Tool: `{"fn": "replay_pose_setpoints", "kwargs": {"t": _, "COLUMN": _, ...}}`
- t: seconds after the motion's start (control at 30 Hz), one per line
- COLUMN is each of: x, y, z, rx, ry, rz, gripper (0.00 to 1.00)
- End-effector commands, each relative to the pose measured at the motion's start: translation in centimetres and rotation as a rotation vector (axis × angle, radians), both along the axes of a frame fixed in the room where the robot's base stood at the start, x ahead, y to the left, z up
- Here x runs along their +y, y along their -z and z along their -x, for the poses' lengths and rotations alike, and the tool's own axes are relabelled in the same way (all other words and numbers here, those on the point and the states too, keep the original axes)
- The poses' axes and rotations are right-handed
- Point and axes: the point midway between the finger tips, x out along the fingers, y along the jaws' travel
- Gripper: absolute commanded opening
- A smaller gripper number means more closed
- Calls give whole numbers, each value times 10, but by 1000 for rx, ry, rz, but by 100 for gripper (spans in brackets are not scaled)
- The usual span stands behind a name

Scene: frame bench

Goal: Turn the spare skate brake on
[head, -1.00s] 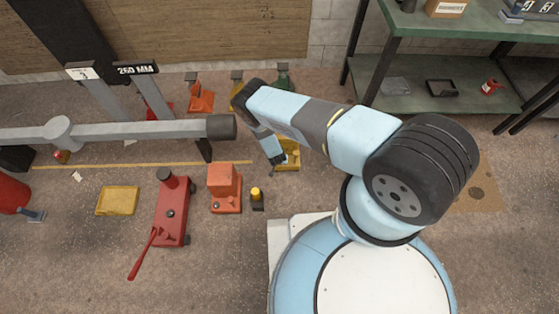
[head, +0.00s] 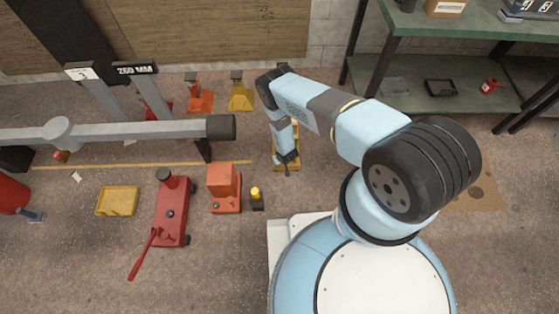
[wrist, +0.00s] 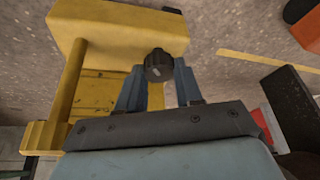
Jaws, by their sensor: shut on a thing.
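A yellow skate (head: 281,166) sits on the floor, mostly covered by my arm in the head view. In the wrist view its yellow body (wrist: 115,32) shows at the upper left, with a yellow bar and a lower yellow plate. A dark round knob (wrist: 159,66) with a pale mark on its face stands at the body's right part. My gripper (head: 287,161) is over the skate. In the wrist view my gripper (wrist: 158,76) has its two blue-grey fingers on either side of the knob, shut on it. The knob's base is hidden.
A red jack (head: 172,212), an orange block unit (head: 224,190) and a small black piece with a yellow top (head: 256,199) stand to the left. A grey beam (head: 130,131) runs above the floor. A green shelf (head: 440,102) is at the right.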

Motion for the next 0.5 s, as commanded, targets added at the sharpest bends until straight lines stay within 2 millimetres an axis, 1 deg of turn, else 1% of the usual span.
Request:
{"fn": "replay_pose_setpoints", "kwargs": {"t": 0.2, "x": 0, "y": -1, "z": -2, "rx": -3, "ry": -103, "rz": -2, "gripper": 5}}
{"fn": "replay_pose_setpoints", "kwargs": {"t": 0.5, "x": 0, "y": -1, "z": -2, "rx": -2, "ry": -162, "rz": -1, "gripper": 5}}
